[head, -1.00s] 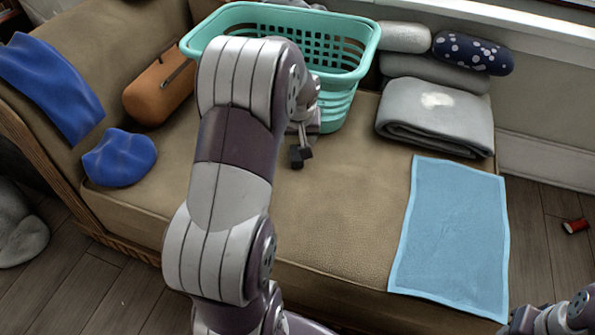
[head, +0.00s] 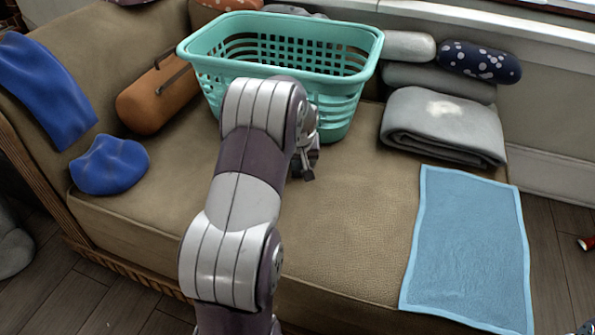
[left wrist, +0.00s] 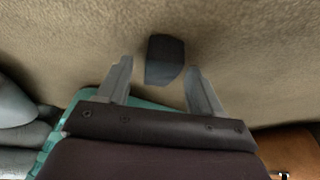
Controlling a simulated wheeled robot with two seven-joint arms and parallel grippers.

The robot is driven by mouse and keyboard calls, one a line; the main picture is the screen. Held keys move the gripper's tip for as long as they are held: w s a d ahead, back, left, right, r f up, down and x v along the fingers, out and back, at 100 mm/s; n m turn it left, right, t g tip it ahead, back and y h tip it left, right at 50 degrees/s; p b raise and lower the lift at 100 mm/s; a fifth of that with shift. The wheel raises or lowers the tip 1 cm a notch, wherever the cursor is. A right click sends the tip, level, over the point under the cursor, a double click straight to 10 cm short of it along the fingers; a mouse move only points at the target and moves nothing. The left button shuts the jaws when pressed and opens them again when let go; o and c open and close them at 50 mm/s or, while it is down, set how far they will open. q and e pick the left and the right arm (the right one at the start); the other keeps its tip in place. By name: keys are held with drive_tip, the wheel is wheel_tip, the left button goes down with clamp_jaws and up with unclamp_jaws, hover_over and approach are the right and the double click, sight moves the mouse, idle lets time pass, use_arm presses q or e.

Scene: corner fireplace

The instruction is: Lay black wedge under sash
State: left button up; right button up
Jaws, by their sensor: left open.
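A small dark grey-black block (left wrist: 165,60), which looks like the black wedge, rests on the tan cushion in the left wrist view. It lies just beyond and between the fingertips of my left gripper (left wrist: 160,85). The fingers are apart with nothing held. In the head view my left gripper (head: 307,170) is low over the cushion in front of the teal basket (head: 345,112), partly hidden by my arm. I cannot make out the wedge there. Only the edge of a window frame (head: 560,5) shows at the top right; I cannot make out the sash clearly. My right gripper is not in view.
Folded grey blankets (head: 440,125) and rolled cushions (head: 480,62) lie right of the basket. An orange-brown case (head: 155,98) and blue cloths (head: 108,165) are at left. A light blue towel (head: 468,250) hangs over the front right edge. The middle cushion (head: 365,215) is clear.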

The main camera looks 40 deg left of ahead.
use_arm(q)
drive_tip(key=shift+r, duration=0.1)
drive_tip(key=c, duration=1.2)
drive_tip(key=shift+r, duration=0.1)
